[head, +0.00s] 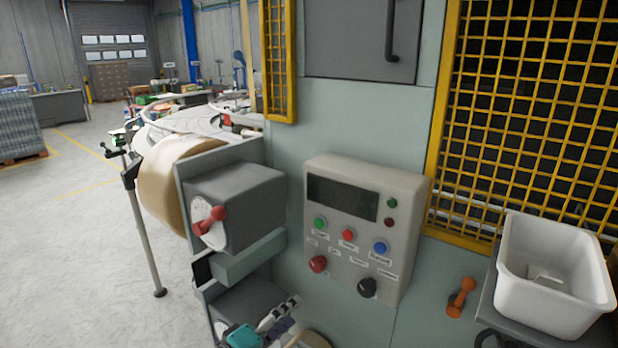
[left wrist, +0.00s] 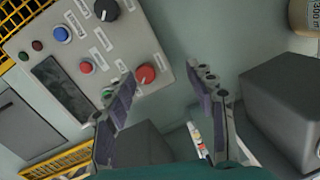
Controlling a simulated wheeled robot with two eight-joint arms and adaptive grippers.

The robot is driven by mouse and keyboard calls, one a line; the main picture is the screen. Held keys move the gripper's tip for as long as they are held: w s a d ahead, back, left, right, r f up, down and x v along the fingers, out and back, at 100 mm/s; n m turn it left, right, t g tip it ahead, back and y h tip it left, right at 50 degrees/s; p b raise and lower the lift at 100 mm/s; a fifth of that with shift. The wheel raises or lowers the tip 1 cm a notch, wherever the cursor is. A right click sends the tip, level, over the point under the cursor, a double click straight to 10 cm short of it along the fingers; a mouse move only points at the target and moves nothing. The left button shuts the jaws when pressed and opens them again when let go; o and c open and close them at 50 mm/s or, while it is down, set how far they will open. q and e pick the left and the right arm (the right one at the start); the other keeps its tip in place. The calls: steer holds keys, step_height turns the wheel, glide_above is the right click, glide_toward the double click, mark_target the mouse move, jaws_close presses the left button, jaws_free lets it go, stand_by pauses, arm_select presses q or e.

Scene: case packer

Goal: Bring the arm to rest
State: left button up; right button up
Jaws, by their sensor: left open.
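My left gripper (head: 286,315) is at the bottom of the head view, below and left of the control panel (head: 408,200). In the left wrist view its two fingers (left wrist: 163,74) are spread apart with nothing between them. A red knob (left wrist: 146,74) on the panel appears beyond the left finger's tip; the head view shows this red knob (head: 317,264) apart from the gripper. My right gripper is not in view.
A grey box with a red rotary handle (head: 209,221) juts out left of the panel. At right are an orange handle (head: 461,298) and a white bin (head: 550,290). Yellow mesh guarding (head: 530,120) stands behind them. Open floor (head: 70,250) lies at left.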

arm_select(q)
steer(key=s+a+f+m+g+y, duration=0.2)
steer(key=s+f+m+g+y, duration=0.3)
steer(key=s, duration=0.4)
steer(key=s+a+f+m+y, duration=0.2)
steer(key=s+a+y, duration=0.3)
steer(key=a, duration=0.5)
steer(key=s+f, duration=0.1)
steer(key=s, duration=0.1)
steer(key=shift+s+f+g, duration=0.3)
steer(key=shift+f+g, duration=0.1)
steer(key=shift+a, duration=0.1)
